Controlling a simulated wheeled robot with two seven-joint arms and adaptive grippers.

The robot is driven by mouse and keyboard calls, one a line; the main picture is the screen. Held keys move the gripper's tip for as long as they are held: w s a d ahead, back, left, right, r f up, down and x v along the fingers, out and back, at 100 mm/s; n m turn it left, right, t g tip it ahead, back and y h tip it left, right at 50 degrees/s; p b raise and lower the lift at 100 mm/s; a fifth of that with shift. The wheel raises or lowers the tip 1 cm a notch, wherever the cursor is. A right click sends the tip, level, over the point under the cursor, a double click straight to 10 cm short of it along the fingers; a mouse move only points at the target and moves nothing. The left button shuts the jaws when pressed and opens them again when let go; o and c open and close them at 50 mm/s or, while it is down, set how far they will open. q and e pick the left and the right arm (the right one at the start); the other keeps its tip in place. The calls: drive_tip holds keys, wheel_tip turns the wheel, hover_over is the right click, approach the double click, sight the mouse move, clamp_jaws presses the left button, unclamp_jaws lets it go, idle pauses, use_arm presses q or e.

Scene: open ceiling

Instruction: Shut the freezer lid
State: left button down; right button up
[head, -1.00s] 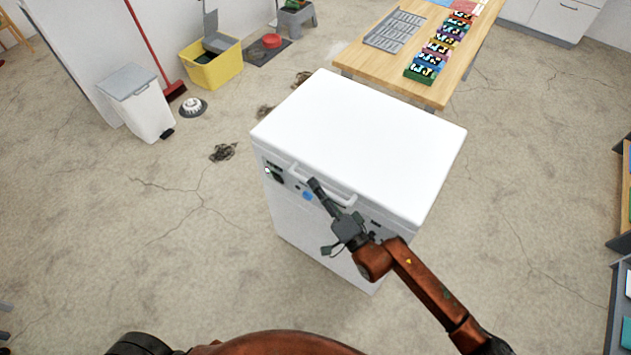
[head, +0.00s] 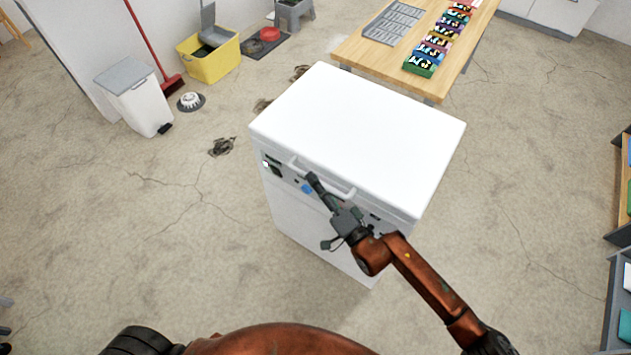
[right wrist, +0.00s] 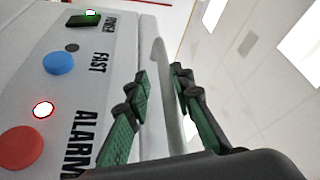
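The white chest freezer (head: 310,225) stands in the middle of the head view. Its lid (head: 360,130) lies flat on the body, and no gap shows along the front edge. The lid's front handle (head: 335,188) also shows in the right wrist view (right wrist: 168,95). My right gripper (head: 312,183) is at the left part of this handle. In the right wrist view its two fingers (right wrist: 160,85) stand apart, one on each side of the handle bar, with a gap beside the bar. Whether a finger touches the bar is unclear. My left gripper is out of view.
A wooden table (head: 360,52) with a rack and colourful boxes stands behind the freezer. A white bin (head: 140,105), a red broom (head: 172,82) and a yellow bucket (head: 212,62) are at the back left. Shelving (head: 618,285) stands at the right edge. Floor beside the freezer is mostly clear.

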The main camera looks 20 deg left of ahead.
drive_tip(key=v, duration=1.2)
